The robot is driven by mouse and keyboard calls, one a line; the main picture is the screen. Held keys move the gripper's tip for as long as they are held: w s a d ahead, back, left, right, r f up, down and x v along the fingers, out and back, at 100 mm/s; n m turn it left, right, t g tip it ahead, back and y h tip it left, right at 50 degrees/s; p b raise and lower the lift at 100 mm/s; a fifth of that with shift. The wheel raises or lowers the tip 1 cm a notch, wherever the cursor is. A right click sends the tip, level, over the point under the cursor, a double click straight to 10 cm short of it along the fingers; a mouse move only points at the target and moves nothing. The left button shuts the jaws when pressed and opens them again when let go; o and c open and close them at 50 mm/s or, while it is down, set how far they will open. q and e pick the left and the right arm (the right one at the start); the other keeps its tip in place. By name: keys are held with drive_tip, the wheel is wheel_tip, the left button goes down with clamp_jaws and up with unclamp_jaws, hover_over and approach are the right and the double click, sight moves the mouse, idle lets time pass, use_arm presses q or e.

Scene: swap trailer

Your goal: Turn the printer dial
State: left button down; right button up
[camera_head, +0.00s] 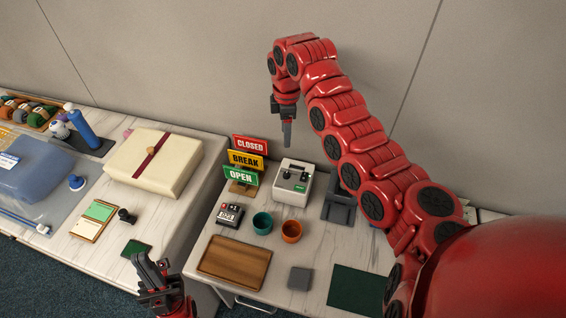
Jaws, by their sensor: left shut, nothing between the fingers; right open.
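A small white device with a green label (292,184), which looks like the printer, stands on the right-hand counter. Small dark knobs (304,177) show on its upper face; I cannot tell which one is the dial. My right gripper (287,142) points down, above and behind the device in the picture, apart from it. It is open and empty, seen nearly edge-on. My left gripper (150,262) is low in front of the counters, shut and empty, far from the device.
Closed, break and open signs (244,160) stand left of the device. A teal cup (262,222), an orange cup (291,231) and a black counter (229,214) sit in front. A dark grey stand (339,208) is right. A wooden board (235,262) lies nearer.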

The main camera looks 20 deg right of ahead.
drive_tip(key=p, duration=0.4)
approach(286, 173)
wheel_tip(286, 173, down, 8)
drive_tip(key=shift+f, duration=0.25)
drive_tip(key=shift+c, duration=0.2)
clamp_jaws()
